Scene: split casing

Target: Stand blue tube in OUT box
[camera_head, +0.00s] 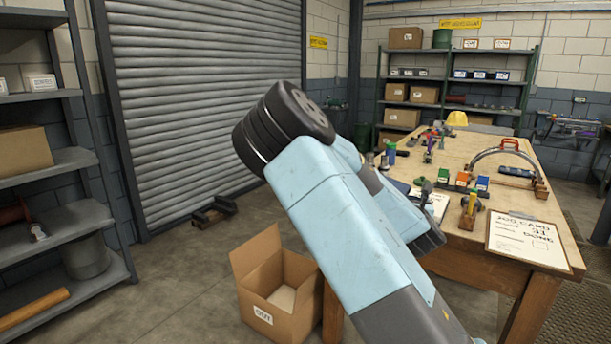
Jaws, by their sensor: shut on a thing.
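The OUT box (292,325) is an open cardboard carton on the floor at bottom centre, with its flaps up and a white label on its front. Part of its inner floor shows and looks bare; its right side is close to my arm in the picture. My light-blue arm crosses the middle of the view and hides what is behind it. My gripper does not show, so I cannot see what is in it. A small blue upright item (391,156) stands on the workbench's far left part; I cannot tell whether it is the blue tube.
The wooden workbench (466,249) at right carries a job card (527,241), a hoop-shaped frame (506,149), small coloured boxes and tools. Shelves (40,168) stand at far left, a roller shutter (200,90) behind. The floor left of the carton is clear.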

